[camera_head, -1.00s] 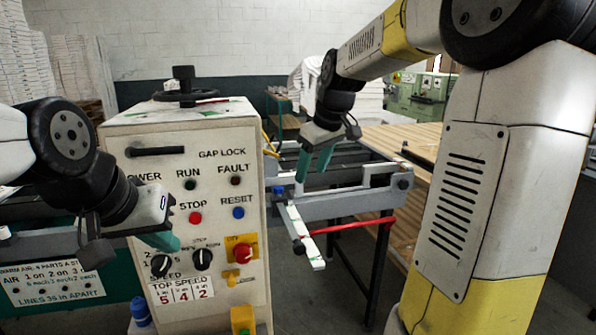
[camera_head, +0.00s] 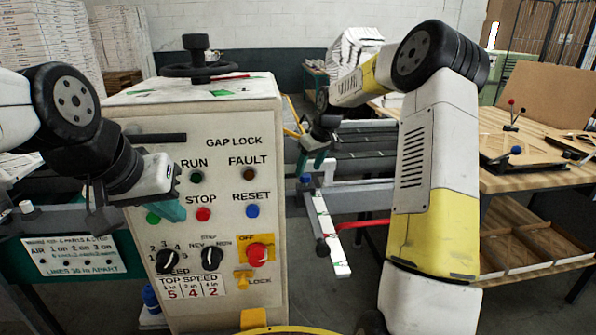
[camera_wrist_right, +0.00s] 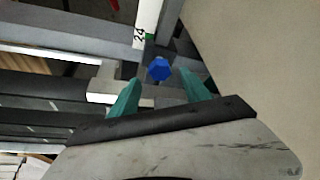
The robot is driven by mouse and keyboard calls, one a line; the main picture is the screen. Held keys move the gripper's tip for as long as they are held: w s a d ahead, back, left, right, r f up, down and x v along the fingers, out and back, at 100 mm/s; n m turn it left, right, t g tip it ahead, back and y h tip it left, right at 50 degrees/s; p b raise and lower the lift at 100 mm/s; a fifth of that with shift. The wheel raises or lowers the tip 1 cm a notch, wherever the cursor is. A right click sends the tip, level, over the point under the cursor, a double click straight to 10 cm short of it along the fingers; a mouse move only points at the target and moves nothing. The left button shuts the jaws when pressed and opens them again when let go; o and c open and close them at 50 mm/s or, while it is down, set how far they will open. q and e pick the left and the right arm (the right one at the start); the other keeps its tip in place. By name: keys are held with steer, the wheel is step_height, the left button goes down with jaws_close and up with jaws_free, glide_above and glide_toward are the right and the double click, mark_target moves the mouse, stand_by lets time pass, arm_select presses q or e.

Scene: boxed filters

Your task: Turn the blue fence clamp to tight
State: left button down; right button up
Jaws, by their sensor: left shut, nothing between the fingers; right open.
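The blue fence clamp is a small blue knob (camera_head: 305,178) on the grey fence rail, just right of the control cabinet. In the right wrist view the blue clamp (camera_wrist_right: 159,68) shows as a faceted head beyond and between the fingers. My right gripper (camera_head: 314,163) has its teal fingers just above the clamp; in the wrist view the right gripper (camera_wrist_right: 160,92) is open with nothing between its tips. I cannot tell whether the fingers touch the clamp. My left gripper (camera_head: 174,209) is shut and empty in front of the control cabinet.
The control cabinet (camera_head: 225,110) with knobs and buttons stands left of the clamp. A white scale bar (camera_head: 328,235) and a red bar (camera_head: 362,224) jut out below the clamp. A wooden workbench (camera_head: 520,180) with tools stands at right. Bare floor shows between.

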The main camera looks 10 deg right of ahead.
mark_target(306, 175)
steer(key=shift+x, duration=1.65)
steer(key=shift+c, duration=0.5)
jaws_close()
steer(key=shift+m+h, duration=0.3)
steer(key=shift+m, duration=0.5)
steer(key=shift+o, duration=0.5)
jaws_free()
steer(key=shift+r, duration=0.1)
steer(key=v, duration=0.7)
steer(key=shift+s+r, duration=0.25)
steer(key=shift+s, duration=0.05)
